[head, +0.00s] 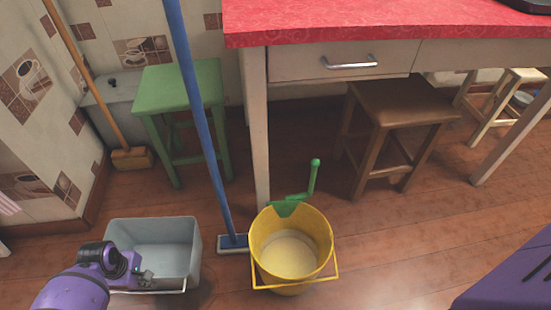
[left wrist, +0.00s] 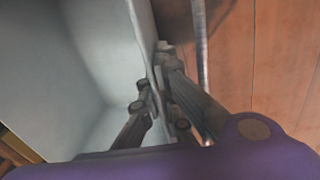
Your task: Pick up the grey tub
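The grey tub (head: 182,238) is a rectangular open container at the lower left of the head view, beside the wall and left of the mop. It looks empty, and a thin metal handle hangs along its near side. My left gripper (head: 137,274) is at the tub's near rim. In the left wrist view the tub's pale wall (left wrist: 95,50) runs between the fingers of the gripper (left wrist: 158,88), one finger inside and one outside, both close against the wall. It looks shut on the rim. My right gripper is not in view.
A yellow bucket (head: 265,233) and a blue mop (head: 205,140) stand just right of the tub. A green stool (head: 180,85), a broom (head: 131,158) and a brown stool (head: 400,100) stand behind. A red-topped counter (head: 380,18) overhangs. Wooden floor (head: 420,240) is clear at right.

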